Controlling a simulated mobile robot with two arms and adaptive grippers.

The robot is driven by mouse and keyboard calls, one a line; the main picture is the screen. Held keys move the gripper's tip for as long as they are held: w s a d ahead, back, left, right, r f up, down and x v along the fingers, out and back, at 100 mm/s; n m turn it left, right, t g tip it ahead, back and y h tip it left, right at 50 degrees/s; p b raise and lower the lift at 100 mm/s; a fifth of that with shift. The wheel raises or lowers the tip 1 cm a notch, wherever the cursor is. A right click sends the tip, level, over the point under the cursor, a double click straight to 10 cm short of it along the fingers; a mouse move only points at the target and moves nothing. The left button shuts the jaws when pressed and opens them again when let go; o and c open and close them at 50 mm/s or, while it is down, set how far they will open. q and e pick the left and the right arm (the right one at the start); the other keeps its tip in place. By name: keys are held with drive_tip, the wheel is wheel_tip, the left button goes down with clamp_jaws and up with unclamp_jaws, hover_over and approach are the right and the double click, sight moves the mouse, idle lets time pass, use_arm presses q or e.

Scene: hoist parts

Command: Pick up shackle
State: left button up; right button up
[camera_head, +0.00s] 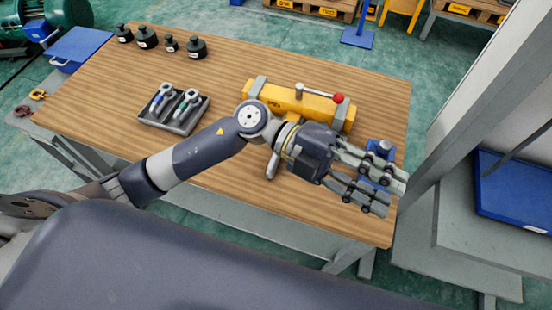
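A yellow shackle-like piece (38,94) and a dark red one (22,110) lie on a grey surface at the far left, beside the wooden table. They are small, and I cannot make out their details. A dark tray (147,119) on the table holds two grey ringed pieces, one with a blue part (161,97) and one with a green part (187,100). My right gripper is out of view.
A yellow hoist body (290,99) with a red-knobbed lever (337,98) lies behind my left arm. Several dark weights (147,38) stand at the back left. A grey post (462,115) rises right of the table.

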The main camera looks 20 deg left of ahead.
use_arm(q)
drive_tip(key=w+a+f+m+y, duration=0.2)
drive_tip(key=w+a+f+y, duration=0.1)
drive_tip(key=a+f+y, duration=0.3)
drive_tip(key=t+y+b, duration=0.2)
drive_tip(key=t+y, duration=0.2)
drive_tip(key=y, duration=0.5)
approach(276, 159)
drive_tip(key=shift+n, duration=0.4)
drive_tip(key=f+p, duration=0.1)
drive_tip(key=f, duration=0.1)
drive_tip(key=f+p, duration=0.1)
drive_tip(key=f, duration=0.2)
drive_tip(key=w+d+f+p, duration=0.1)
drive_tip(key=f, duration=0.2)
drive_tip(key=shift+f, duration=0.2)
drive_tip(key=shift+f+t, duration=0.25)
drive_tip(key=shift+t, duration=0.05)
clamp_jaws()
